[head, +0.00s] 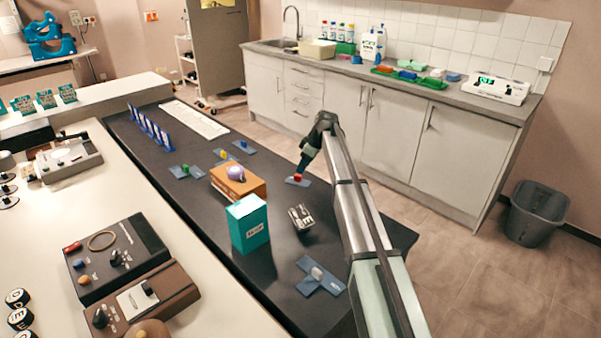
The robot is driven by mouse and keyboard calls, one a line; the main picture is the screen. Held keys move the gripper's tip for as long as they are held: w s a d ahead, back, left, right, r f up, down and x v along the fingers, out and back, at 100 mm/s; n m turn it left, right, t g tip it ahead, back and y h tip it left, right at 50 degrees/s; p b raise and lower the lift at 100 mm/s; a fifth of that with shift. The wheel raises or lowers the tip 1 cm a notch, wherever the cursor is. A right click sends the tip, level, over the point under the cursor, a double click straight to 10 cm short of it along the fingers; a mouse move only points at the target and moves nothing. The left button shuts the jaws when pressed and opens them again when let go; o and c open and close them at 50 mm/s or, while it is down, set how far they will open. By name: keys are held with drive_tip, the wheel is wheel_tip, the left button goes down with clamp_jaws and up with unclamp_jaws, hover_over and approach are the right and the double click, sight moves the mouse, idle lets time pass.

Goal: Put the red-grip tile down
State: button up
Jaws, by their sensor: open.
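The red-grip tile (304,183) is a small blue-grey plate with a red block on top. It appears to lie flat on the dark table, near its right edge. My gripper (298,174) points down right at the red block, with its jaws open. The fingers are too small to tell whether they still touch the block. Other blue-grey tiles lie on the table: one with a green grip (185,169), one with a yellow grip (222,153), one with a blue grip (243,146), and crossed ones with a whitish grip (318,274) at the front.
On the dark table (290,255) stand a teal box (248,224), a brown box (236,181) with a tape roll, a small black-and-white item (300,217), a row of blue cards (150,127) and a white keyboard-like strip (195,119). My arm crosses the table's right side.

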drive_tip(key=v, duration=0.6)
drive_tip(key=shift+r, duration=0.25)
drive_tip(key=shift+d, duration=0.1)
